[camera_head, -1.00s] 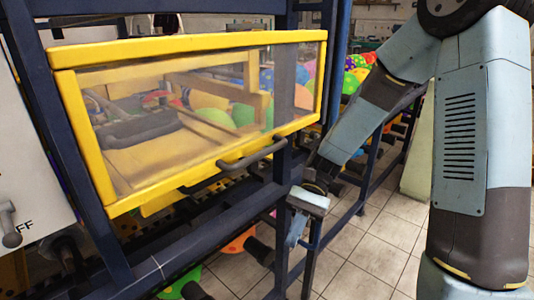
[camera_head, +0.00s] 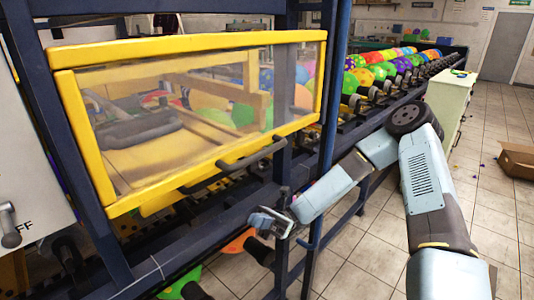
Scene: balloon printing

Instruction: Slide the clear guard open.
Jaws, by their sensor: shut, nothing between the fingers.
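The clear guard (camera_head: 190,120) is a see-through panel in a yellow frame, set in the dark blue machine frame. It is down in front of the machine's inside, and balloons and a dark part show through it. Its dark grey bar handle (camera_head: 250,153) runs along the lower edge, right of the middle. My gripper (camera_head: 270,220) is below the handle and a little to its right, apart from it, in front of the blue rail. Its fingers are shut and empty. My arm reaches in from the right.
A dark blue upright post (camera_head: 331,110) stands right of the guard, close to my arm. A rack of coloured balloons (camera_head: 385,70) runs back to the right. A white panel with a lever (camera_head: 30,190) is at the left. Tiled floor (camera_head: 350,270) is open at the right, with a cardboard box (camera_head: 517,160) there.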

